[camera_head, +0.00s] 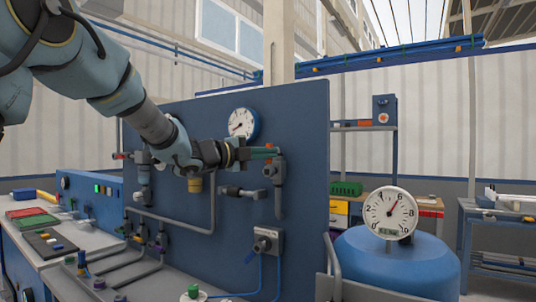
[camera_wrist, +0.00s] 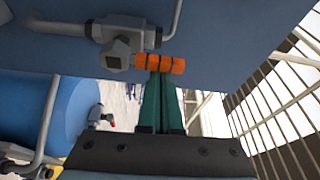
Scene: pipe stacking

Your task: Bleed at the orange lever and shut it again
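The orange lever (camera_wrist: 174,65) sits on a grey valve (camera_wrist: 117,48) on the blue panel, at top centre in the wrist view. In the head view, the lever (camera_head: 271,147) shows at the panel's upper right, partly hidden by my fingers. My gripper (camera_wrist: 161,76) has its green fingers close together at the centre, with their tips against or just beside the lever. I see no lever between them; exact contact is unclear. In the head view, my gripper (camera_head: 268,152) reaches rightward along the panel. A white round gauge (camera_head: 242,124) is above it.
A blue tank (camera_head: 395,268) with a large dial gauge (camera_head: 390,213) stands at right, its needle pointing up and right. Grey pipes and a lower valve (camera_head: 243,192) are on the panel below my gripper. A bench (camera_head: 75,262) with trays is at left.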

